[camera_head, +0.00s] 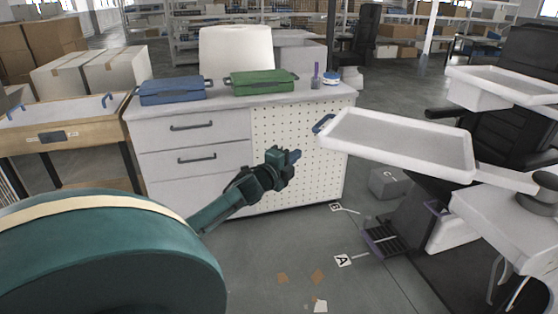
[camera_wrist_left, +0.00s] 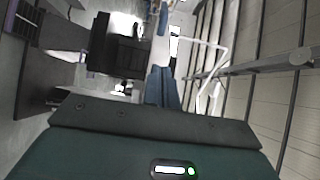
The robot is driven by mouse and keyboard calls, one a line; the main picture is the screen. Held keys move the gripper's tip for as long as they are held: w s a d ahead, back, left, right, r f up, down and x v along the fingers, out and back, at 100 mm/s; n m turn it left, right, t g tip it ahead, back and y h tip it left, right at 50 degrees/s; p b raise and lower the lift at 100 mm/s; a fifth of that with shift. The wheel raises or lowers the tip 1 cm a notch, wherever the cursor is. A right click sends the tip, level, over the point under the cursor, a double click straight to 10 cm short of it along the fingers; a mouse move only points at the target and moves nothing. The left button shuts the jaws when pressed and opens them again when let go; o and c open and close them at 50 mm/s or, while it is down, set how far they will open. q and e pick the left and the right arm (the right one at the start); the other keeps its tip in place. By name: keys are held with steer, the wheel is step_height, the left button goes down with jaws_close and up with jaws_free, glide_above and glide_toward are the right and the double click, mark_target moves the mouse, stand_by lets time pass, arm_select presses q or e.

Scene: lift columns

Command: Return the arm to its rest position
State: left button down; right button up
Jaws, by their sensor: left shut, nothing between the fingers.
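My left gripper (camera_head: 292,156) shows in the head view, at the end of my dark green left arm. It is shut and empty, held in the air in front of the white workbench's perforated side panel (camera_head: 300,135). A gap to the tray on its right is visible in the picture. The left wrist view shows the dark green wrist housing at the bottom and no clear fingers. My right gripper is not in either view.
A white tray (camera_head: 400,146) with a blue handle stands out right of the gripper. The workbench top (camera_head: 225,99) carries a blue case (camera_head: 172,90) and a green case (camera_head: 261,81). A wooden-sided table (camera_head: 60,131) is at left. Floor (camera_head: 290,250) in front is mostly clear.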

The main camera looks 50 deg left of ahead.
arm_select(q)
steer(key=shift+s+a+r, duration=0.1)
steer(key=shift+s+a, duration=0.2)
steer(key=shift+s, duration=0.35)
steer(key=shift+s+a, duration=0.25)
steer(key=shift+s, duration=0.35)
steer(key=shift+s+a+r, duration=0.1)
steer(key=shift+s+a, duration=0.2)
steer(key=shift+s, duration=0.35)
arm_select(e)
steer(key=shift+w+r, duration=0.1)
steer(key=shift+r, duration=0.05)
